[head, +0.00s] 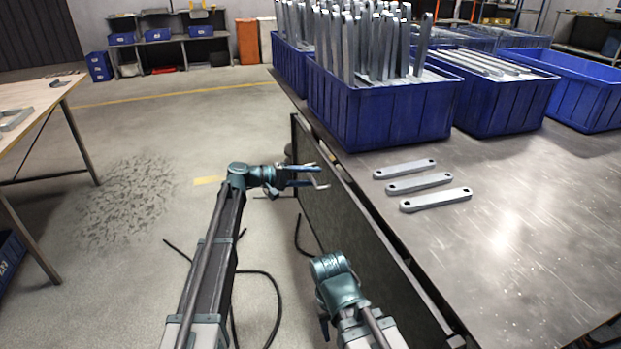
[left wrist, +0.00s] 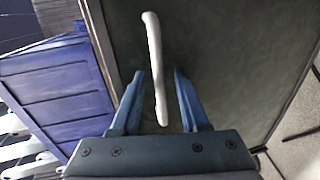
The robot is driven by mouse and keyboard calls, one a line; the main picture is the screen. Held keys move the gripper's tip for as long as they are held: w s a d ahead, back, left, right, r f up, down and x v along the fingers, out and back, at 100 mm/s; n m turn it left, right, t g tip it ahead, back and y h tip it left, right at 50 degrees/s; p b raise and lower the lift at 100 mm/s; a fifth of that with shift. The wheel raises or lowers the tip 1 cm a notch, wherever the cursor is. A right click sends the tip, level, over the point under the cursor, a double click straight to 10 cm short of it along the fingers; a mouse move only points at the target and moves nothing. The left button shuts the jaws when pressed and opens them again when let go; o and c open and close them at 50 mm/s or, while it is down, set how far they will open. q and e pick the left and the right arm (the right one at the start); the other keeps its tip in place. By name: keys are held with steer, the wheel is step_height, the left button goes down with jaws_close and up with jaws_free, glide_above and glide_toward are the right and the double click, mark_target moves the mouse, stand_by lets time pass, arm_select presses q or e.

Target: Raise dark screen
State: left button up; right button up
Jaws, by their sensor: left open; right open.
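The dark screen (head: 345,215) is a dark, flat panel along the left side of the metal table. It fills much of the left wrist view (left wrist: 225,50). A pale bar-like handle (left wrist: 154,50) stands out in front of it. My left gripper (head: 316,176) is at the screen's upper far part in the head view. In the left wrist view its open fingers (left wrist: 158,73) are on either side of the handle, with gaps visible. My right gripper (head: 325,324) is low in the head view, left of the screen's near part, mostly hidden by its own wrist.
On the metal table (head: 520,240) lie several galvanized brackets (head: 420,182). Blue bins (head: 385,115) of metal bars stand behind them. A wooden table (head: 35,100) is at the left. The floor between is open, with dark cables near my arms.

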arm_select(q)
jaws_close()
stand_by(1.4)
